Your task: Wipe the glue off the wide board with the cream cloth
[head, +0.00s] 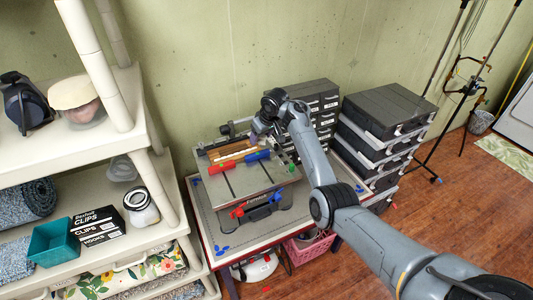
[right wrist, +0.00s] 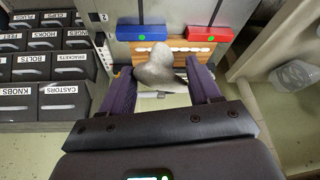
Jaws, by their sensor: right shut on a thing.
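My right gripper (right wrist: 161,78) is shut on the cream cloth (right wrist: 155,66), a crumpled, greyish lump between its purple fingers in the right wrist view. The wide board (right wrist: 205,55) is orange-brown wood with a row of white glue blobs (right wrist: 192,48) on it. The cloth overlaps the board's left part in this view; I cannot tell whether it touches. In the head view the wide board (head: 222,151) lies at the back of the workbench, and my right gripper (head: 258,137) is at its right end. The cloth is not clear there. My left gripper is not in view.
A red clamp block (head: 221,169) and a blue one (head: 257,157) sit along the board's front side on the bench (head: 258,183). Labelled drawers (head: 318,100) and stacked black cases (head: 385,110) stand to the right. A cream shelf (head: 85,160) stands left.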

